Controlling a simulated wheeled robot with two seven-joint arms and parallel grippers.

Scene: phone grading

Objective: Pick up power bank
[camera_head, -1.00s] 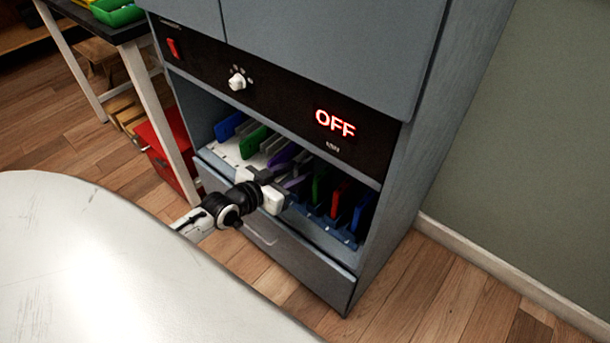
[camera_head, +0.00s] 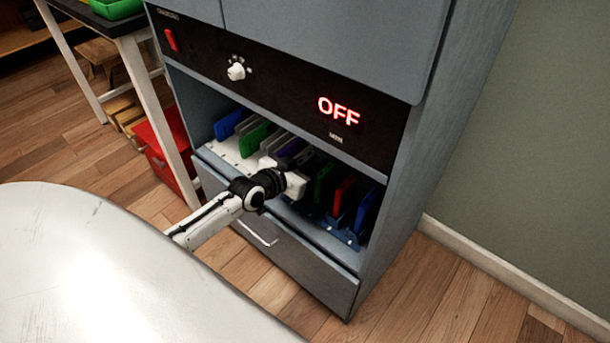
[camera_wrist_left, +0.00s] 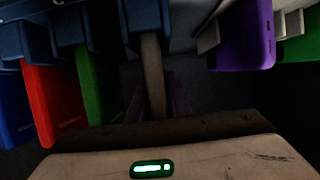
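Coloured upright slabs, probably power banks, stand in slots in the cabinet bay. On the right rack are a green slab (camera_head: 323,183), a red slab (camera_head: 342,196) and a blue slab (camera_head: 365,211). In the left wrist view these are the green (camera_wrist_left: 92,88), red (camera_wrist_left: 50,100) and blue (camera_wrist_left: 14,108) ones. A purple slab (camera_wrist_left: 243,38) stands at the right there. My left gripper (camera_head: 304,170) reaches into the bay. A brownish slab edge (camera_wrist_left: 153,80) lies between its dim, apart fingers, which do not seem to touch it. My right gripper is not in view.
The cabinet (camera_head: 382,128) has a panel reading OFF above the bay and a drawer (camera_head: 290,262) below. A blue rack (camera_head: 345,236) and white rack (camera_head: 228,152) hold slabs. A red box (camera_head: 160,150) stands left.

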